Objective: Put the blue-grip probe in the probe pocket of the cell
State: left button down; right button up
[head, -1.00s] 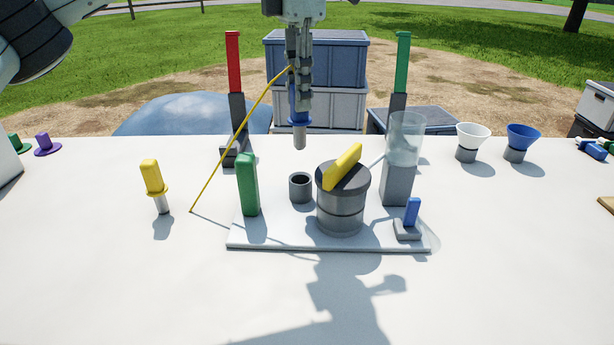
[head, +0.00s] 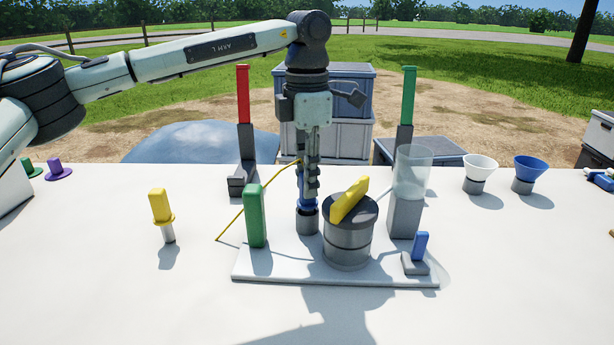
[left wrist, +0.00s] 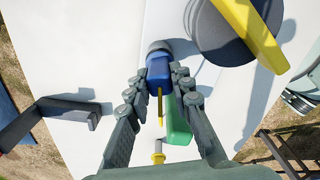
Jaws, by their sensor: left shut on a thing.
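My left gripper (head: 308,185) is shut on the blue-grip probe (head: 306,205) and points straight down over the cell's white base plate (head: 260,272). The probe is upright, with its blue collar at the rim of the dark grey probe pocket (head: 307,222). Its metal tip is hidden, apparently inside the pocket. In the left wrist view the blue grip (left wrist: 158,70) sits between my fingers, against the round grey pocket (left wrist: 159,47). A thin yellow cable (head: 240,217) runs from the probe down to the table. My right gripper is not in view.
A grey cell with a yellow-handled lid (head: 350,200) stands close right of the pocket. A green block (head: 255,216) stands close left. A clear beaker (head: 412,172) on a grey post and a blue lever (head: 420,245) are further right. A yellow-grip probe (head: 161,207) stands left.

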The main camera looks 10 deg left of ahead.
pick_arm(q)
jog(key=shift+f, duration=0.2)
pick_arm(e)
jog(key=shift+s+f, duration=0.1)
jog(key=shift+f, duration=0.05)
pick_arm(q)
jog(key=c, duration=1.3)
grip_release()
jog(key=shift+c, duration=0.2)
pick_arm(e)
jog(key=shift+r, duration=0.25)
pick_arm(q)
jog(key=shift+r, duration=0.15)
jog(key=shift+r, duration=0.3)
notch_tip(320, 180, up, 12)
jog(key=shift+f+p, duration=0.25)
jog(key=shift+p, duration=0.05)
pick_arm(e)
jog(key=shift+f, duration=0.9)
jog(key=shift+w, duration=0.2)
